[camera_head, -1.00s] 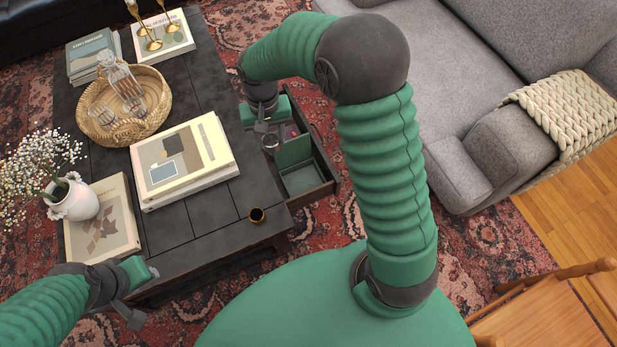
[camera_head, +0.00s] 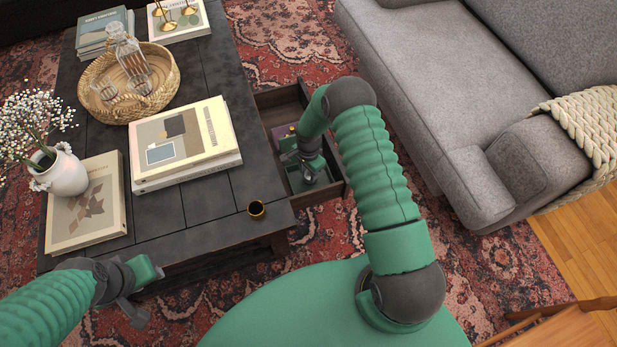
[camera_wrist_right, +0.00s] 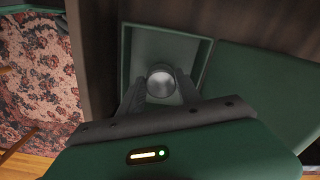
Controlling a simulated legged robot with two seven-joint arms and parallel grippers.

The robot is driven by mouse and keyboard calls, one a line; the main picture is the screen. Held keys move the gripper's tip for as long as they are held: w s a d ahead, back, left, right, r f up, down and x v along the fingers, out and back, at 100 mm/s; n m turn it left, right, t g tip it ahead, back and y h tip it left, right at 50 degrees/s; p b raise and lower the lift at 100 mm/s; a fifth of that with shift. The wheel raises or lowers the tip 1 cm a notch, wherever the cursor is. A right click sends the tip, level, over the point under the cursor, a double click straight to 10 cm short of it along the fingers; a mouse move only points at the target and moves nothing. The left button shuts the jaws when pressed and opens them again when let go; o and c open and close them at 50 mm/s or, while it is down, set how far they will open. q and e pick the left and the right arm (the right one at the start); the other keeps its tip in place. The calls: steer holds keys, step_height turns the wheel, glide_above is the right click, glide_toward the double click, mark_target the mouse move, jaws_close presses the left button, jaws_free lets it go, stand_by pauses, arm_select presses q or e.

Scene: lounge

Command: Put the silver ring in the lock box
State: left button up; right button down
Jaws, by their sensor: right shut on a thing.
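The silver ring (camera_wrist_right: 161,83) shows as a round metal piece between the fingertips of my right gripper (camera_wrist_right: 160,90) in the right wrist view. The gripper is shut on it. Beneath and beyond it is the open green lock box (camera_wrist_right: 165,48), with its green lid (camera_wrist_right: 265,85) swung to the right in that view. In the head view my right gripper (camera_head: 308,176) is down in the drawer at the lock box (camera_head: 294,181), covering part of it; the ring is hidden there. My left gripper (camera_head: 148,285) hangs empty in front of the table; its finger opening is unclear.
The dark table's drawer (camera_head: 330,192) is pulled out, its walls close around my right gripper. A sofa (camera_head: 440,110) stands right.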

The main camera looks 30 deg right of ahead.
steer(key=shift+f, duration=0.95)
arm_select(q)
steer(key=shift+f, duration=0.4)
arm_select(e)
steer(key=c, duration=0.8)
jaws_free()
steer(key=shift+c, duration=0.2)
